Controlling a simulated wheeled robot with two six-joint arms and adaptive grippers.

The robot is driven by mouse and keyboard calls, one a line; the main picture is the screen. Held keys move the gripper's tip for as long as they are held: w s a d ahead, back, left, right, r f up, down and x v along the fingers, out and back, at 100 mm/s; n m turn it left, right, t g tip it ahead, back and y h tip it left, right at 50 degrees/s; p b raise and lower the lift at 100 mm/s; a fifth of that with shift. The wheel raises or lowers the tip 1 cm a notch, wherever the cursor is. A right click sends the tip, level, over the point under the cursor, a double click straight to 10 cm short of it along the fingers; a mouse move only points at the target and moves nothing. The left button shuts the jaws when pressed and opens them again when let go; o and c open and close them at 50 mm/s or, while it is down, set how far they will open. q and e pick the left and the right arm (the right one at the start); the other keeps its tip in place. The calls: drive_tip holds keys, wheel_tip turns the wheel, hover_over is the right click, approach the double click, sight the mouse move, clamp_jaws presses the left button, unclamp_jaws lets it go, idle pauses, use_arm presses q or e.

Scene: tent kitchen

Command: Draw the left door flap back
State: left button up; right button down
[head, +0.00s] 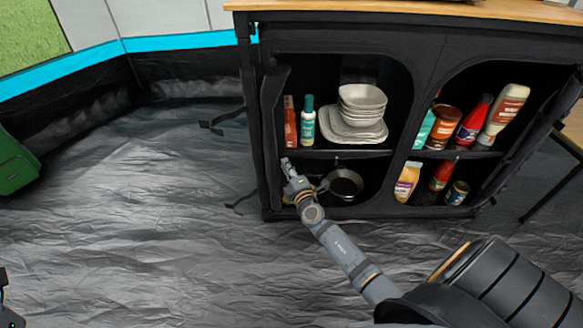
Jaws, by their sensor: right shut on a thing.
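The black fabric cabinet (427,58) has two rounded openings, and shelves show through both. The left door flap (270,112) is a dark, folded strip of cloth gathered along the left side of the left opening, which stands open. My right gripper (287,166) is at the lower part of this flap, shut on its cloth. The fingertips are small and the cloth between them is hard to make out. A dark part of my left arm or gripper (3,287) just shows at the lower left edge, far from the cabinet; its jaws cannot be made out.
Stacked bowls (362,97) and plates, bottles (308,120) and a pan (345,183) are in the left compartments, close to my right arm. Loose straps (212,127) hang left of the cabinet. The dark groundsheet (150,220) is clear; a green box (15,163) stands far left.

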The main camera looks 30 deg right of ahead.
drive_tip(key=shift+a, duration=0.1)
drive_tip(key=c, duration=1.4)
unclamp_jaws()
drive_tip(key=shift+w+a, duration=0.15)
drive_tip(key=s+a, duration=0.1)
drive_tip(key=s, duration=1.1)
drive_tip(key=shift+a, duration=0.4)
